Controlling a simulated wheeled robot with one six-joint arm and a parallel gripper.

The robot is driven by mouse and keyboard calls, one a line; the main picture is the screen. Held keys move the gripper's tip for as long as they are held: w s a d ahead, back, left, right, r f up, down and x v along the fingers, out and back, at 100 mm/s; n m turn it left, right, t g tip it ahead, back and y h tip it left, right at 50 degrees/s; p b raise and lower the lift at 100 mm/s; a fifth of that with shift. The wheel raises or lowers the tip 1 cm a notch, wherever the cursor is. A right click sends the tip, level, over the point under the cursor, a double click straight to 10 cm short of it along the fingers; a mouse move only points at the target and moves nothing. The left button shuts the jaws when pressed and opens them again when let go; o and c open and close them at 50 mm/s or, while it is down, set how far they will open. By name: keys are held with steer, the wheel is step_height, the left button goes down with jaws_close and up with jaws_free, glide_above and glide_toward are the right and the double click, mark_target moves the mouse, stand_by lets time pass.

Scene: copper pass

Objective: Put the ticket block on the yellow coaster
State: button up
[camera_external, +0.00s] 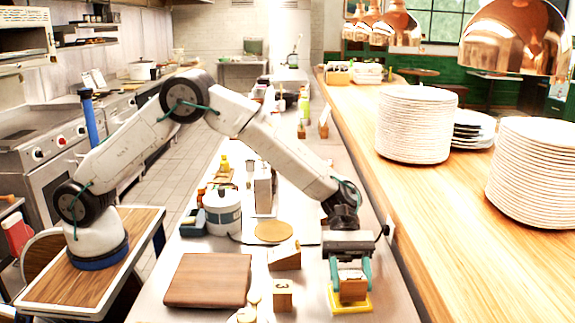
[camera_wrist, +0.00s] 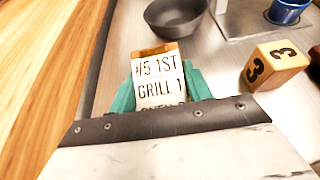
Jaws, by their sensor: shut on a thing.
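The ticket block (camera_wrist: 158,82) is a wooden block with a white face printed "#5 1ST GRILL 1"; its lower text is cut off by my gripper. My gripper (camera_wrist: 160,92) has its teal fingers shut on both sides of it. In the external view my gripper (camera_external: 350,276) points down at the front right of the counter, with the wooden block (camera_external: 353,291) between its fingers. The yellow coaster (camera_external: 350,308) shows directly below and around the block. I cannot tell whether the block touches it. The coaster does not show in the wrist view.
A wooden cube marked 3 (camera_external: 283,297) stands left of the coaster, also in the wrist view (camera_wrist: 276,66). A wooden wedge (camera_external: 285,259), brown board (camera_external: 208,281) and round tan disc (camera_external: 273,231) lie nearby. A dark bowl (camera_wrist: 174,17) shows ahead. The raised wooden ledge borders the right.

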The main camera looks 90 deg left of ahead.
steer(key=shift+f, duration=0.85)
steer(key=shift+f, duration=0.1)
steer(key=o, duration=1)
steer(key=shift+o, duration=0.2)
